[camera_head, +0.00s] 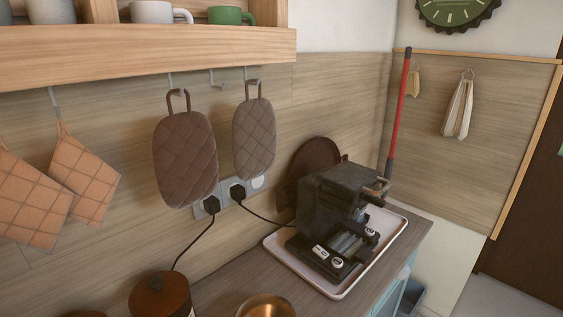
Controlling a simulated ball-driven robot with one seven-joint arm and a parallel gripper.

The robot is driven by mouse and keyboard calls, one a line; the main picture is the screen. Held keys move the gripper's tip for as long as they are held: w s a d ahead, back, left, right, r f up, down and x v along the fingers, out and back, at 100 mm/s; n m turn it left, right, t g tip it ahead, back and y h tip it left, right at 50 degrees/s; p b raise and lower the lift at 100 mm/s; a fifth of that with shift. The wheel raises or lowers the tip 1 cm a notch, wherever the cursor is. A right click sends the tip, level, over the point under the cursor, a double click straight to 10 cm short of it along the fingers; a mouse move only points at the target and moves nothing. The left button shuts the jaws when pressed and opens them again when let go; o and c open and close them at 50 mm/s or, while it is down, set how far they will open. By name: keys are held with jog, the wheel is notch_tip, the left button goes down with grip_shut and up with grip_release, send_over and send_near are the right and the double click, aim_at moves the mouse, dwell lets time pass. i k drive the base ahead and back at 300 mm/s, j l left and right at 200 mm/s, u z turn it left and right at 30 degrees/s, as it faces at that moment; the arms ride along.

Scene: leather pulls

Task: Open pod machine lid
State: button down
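The pod machine (325,212) is a dark, boxy coffee machine on a pale tray (289,267) at the right end of the counter. A curved handle or lever (377,187) shows at its upper front right. The lid appears to be down, though the dark top is hard to make out. Small white-topped items (337,262) sit at its front. My gripper is not in this view.
Quilted brown mitts (185,158) and checked orange cloths (84,184) hang from hooks under the wooden shelf (150,55). A round dark board (313,164) leans behind the machine. A brown lidded jar (160,296) and copper bowl (265,307) stand at the front. A power cord runs to the wall socket.

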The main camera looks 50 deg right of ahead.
aim_at(350, 181)
jog(key=z, duration=1.15)
